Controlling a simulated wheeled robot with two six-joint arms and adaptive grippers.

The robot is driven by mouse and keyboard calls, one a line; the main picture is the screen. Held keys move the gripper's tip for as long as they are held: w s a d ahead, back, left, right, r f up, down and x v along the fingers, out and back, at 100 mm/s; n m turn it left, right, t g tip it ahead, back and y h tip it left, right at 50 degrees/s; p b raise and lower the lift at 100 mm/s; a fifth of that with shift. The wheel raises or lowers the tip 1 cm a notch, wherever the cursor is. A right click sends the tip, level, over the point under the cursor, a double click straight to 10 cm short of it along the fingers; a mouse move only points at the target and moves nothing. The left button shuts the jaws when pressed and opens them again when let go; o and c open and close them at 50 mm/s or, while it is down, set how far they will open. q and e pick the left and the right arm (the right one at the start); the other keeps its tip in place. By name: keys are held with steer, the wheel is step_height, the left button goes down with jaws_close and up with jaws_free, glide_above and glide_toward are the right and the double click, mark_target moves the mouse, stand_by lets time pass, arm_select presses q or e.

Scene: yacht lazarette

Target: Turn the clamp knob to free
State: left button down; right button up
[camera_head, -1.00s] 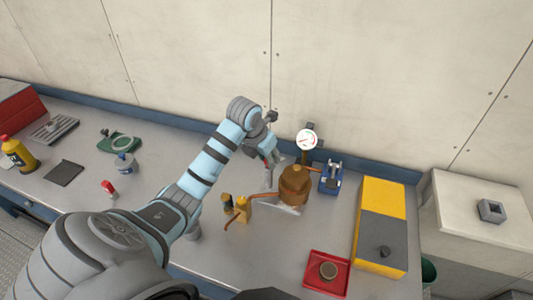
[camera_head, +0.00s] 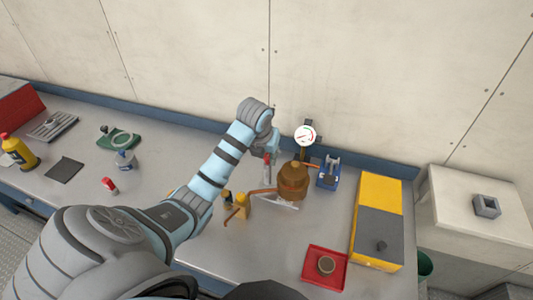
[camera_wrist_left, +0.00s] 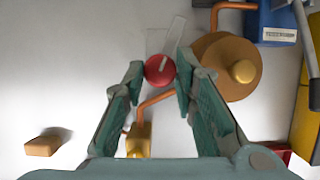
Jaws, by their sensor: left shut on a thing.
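The clamp knob (camera_wrist_left: 160,69) is a round red knob with a pale line across its top. It sits between the fingertips of my left gripper (camera_wrist_left: 159,70) in the left wrist view, and the gripper is shut on it. The pale line runs nearly straight up, leaning slightly right. In the head view the left gripper (camera_head: 268,152) is over the counter, left of the brown copper vessel (camera_head: 292,182), with a bit of red showing at its fingers. The clamp body under the knob is largely hidden. My right gripper is not in view.
Copper pipe and a yellow brass fitting (camera_head: 241,203) stand close in front of the knob. A white-faced gauge (camera_head: 305,136) and a blue device (camera_head: 329,173) are behind and right. A red tray (camera_head: 310,272) and yellow box (camera_head: 379,195) lie further right.

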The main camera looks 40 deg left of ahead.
arm_select(q)
steer(key=c, duration=1.3)
jaws_free()
steer(key=shift+f, duration=0.1)
steer(key=shift+r, duration=0.2)
steer(key=s+d, duration=0.4)
steer(key=s, duration=0.7)
steer(key=shift+s+d+r, duration=0.15)
steer(key=shift+s+r, duration=0.15)
steer(key=shift+r, duration=0.05)
